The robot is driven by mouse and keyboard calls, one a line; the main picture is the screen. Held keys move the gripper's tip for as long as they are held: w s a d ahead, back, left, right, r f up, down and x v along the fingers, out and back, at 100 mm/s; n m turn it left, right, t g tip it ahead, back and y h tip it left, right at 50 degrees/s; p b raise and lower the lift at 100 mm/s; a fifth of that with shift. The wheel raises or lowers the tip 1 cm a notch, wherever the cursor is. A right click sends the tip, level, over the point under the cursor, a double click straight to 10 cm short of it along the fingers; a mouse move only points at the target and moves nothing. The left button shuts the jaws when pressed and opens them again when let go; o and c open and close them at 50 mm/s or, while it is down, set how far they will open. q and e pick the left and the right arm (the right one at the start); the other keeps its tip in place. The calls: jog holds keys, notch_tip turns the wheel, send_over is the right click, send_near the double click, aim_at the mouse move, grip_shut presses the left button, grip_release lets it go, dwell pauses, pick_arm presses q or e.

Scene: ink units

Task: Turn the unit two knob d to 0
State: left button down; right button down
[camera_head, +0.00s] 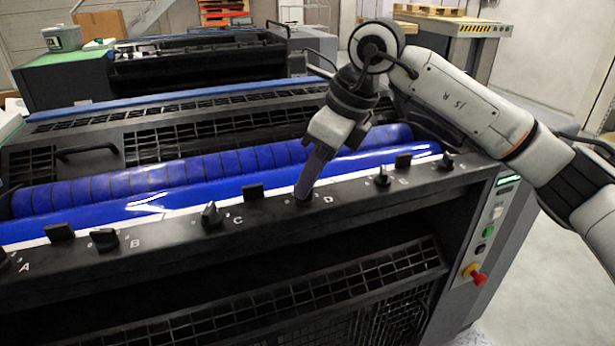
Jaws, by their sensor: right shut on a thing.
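The ink unit in front of me has a black rail (260,232) with several black knobs marked by white letters. My right gripper (304,196) points down at the rail just left of the letter D and is shut on knob d, which its fingers almost wholly hide. Knob d's pointer direction cannot be seen. The knob by C (211,214) stands to the left and the knob by E (382,177) to the right, both uncovered. My left gripper is not in view.
A blue ink roller (170,181) lies behind the rail. Small black blocks (253,191) stand up between the knobs. A side panel at the right carries a red knob (476,276) and a green button (488,232). Clear floor lies to the right.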

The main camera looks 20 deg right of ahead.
jog(key=n+p, duration=0.1)
jog(key=n, duration=0.1)
jog(key=shift+w+d+r+n+g+y, duration=0.1)
jog(key=shift+n+g+y, duration=0.2)
jog(key=shift+g, duration=0.1)
jog(key=shift+n+g+p, duration=0.5)
jog(key=shift+n+p, duration=0.1)
jog(key=shift+n, duration=0.6)
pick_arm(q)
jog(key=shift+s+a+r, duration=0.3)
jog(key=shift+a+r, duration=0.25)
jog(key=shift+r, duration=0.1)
pick_arm(e)
jog(key=shift+n, duration=0.3)
jog(key=c, duration=1.9)
grip_release()
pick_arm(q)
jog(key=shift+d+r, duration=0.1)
pick_arm(e)
jog(key=shift+o, duration=0.2)
